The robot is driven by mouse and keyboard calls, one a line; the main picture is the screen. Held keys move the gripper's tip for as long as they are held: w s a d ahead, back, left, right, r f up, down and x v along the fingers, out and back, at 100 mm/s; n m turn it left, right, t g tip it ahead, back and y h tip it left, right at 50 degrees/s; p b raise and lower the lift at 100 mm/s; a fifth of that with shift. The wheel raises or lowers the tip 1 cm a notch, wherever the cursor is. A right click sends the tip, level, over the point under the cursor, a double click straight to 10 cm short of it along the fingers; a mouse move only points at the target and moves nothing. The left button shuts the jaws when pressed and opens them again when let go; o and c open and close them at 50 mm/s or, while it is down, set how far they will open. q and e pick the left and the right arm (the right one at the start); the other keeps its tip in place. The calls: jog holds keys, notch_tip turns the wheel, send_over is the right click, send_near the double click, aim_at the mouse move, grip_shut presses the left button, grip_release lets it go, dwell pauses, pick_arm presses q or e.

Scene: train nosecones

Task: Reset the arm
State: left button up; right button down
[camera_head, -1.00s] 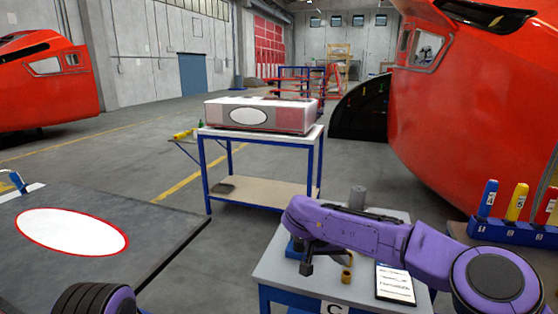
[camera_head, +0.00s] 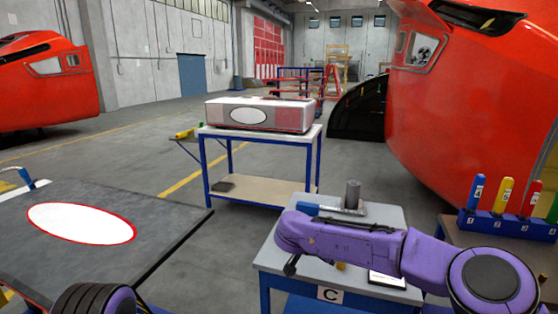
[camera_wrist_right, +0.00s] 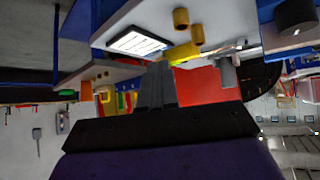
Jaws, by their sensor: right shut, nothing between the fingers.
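My right arm's purple links (camera_head: 350,245) reach in from the right over the grey table marked C. The dark right gripper (camera_head: 291,264) shows only in part below the left end of the arm, above the table. In the right wrist view my right gripper (camera_wrist_right: 157,85) has its fingers together with nothing between them. A purple and black part of my left arm (camera_head: 95,300) shows at the bottom left. My left gripper is not in view.
The table C (camera_head: 268,257) holds a grey cylinder (camera_head: 352,194), a blue-handled tool (camera_head: 328,209) and a white sheet (camera_head: 388,280). Numbered coloured handles stand in a blue rack (camera_head: 505,226) at right. A dark panel (camera_head: 165,225) with a white oval lies left. A blue-framed table (camera_head: 206,165) stands behind.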

jog(key=s+f+n+t+y, duration=0.1)
jog(key=s+f+t+y, duration=0.1)
jog(key=s+f, duration=0.75)
jog(key=s+f+t+y, duration=0.2)
jog(key=s+f, duration=0.3)
jog(key=f, duration=0.9)
jog(key=s+d+f+g, duration=0.2)
jog(key=s+d, duration=0.3)
jog(key=s, duration=0.4)
jog(key=s+d+f+n+g, duration=0.1)
jog(key=s+d, duration=0.4)
jog(key=s, duration=0.5)
jog(key=s+d+f+n+g, duration=0.1)
jog(key=s+d+f+g, duration=0.2)
jog(key=s, duration=0.7)
jog(key=d+f, duration=0.1)
jog(key=d, duration=0.1)
jog(key=shift+s+d+f, duration=0.25)
jog(key=shift+d+f, duration=0.1)
